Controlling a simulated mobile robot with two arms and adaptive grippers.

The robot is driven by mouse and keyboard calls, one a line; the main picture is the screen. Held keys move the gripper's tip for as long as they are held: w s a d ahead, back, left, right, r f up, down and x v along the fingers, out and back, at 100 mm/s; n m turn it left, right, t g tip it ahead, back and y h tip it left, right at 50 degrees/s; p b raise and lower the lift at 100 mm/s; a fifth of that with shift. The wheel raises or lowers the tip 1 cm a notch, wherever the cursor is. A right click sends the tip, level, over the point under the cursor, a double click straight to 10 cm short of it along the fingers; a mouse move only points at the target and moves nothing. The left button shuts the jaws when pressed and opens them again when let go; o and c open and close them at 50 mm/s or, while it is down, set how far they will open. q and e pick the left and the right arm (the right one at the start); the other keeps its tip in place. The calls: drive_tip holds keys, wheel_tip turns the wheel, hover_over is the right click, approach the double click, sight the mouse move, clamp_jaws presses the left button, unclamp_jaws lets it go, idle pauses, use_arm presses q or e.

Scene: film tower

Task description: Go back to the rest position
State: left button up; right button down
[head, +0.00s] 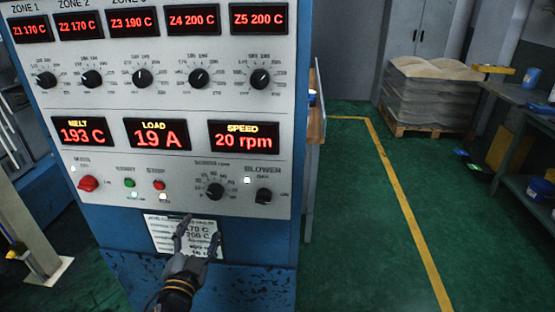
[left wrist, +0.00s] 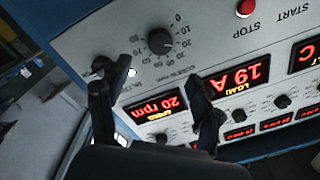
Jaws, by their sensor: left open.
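My left gripper (head: 202,228) is low in the head view, in front of the blue lower part of the control cabinet (head: 255,232). Its two dark fingers are spread apart with nothing between them. A white printed sheet (head: 160,238) on the cabinet is partly hidden behind it. In the left wrist view the open gripper (left wrist: 148,75) is in front of the panel, which appears upside down. The speed display (left wrist: 158,108) reads 20 rpm, and a black knob (left wrist: 160,41) shows between and beyond the fingers. I cannot tell whether a finger touches the cabinet. My right gripper is not in view.
The panel has a red switch (head: 88,183), a speed knob (head: 215,191) and a blower knob (head: 263,196) just above the gripper. Right of the cabinet is open green floor with a yellow line (head: 400,205). Stacked sacks (head: 432,98) stand on a pallet behind; a bench is at right.

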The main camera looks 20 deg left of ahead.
use_arm(q)
drive_tip(key=s+d+f+n+g+h, duration=0.1)
drive_tip(key=s+d+f+g+h, duration=0.2)
drive_tip(key=f, duration=1.5)
drive_tip(key=s+d+f+g, duration=0.3)
drive_tip(key=s+f+g, duration=0.15)
drive_tip(key=f, duration=1.25)
drive_tip(key=s+d+f+n+g+h, duration=0.1)
drive_tip(key=s+d+f+g, duration=0.25)
drive_tip(key=s+f, duration=0.95)
drive_tip(key=s+f+g, duration=0.2)
drive_tip(key=s+f, duration=0.1)
drive_tip(key=s, duration=0.3)
drive_tip(key=s+d+f+g, duration=0.1)
drive_tip(key=s+f+g, duration=0.1)
drive_tip(key=s+f, duration=0.2)
drive_tip(key=s+f+n+g, duration=0.1)
drive_tip(key=s+f, duration=0.2)
drive_tip(key=s, duration=0.7)
drive_tip(key=shift+s+d+f+g+h, duration=0.2)
drive_tip(key=shift+f+g+h, duration=0.05)
drive_tip(key=shift+g+h, duration=0.15)
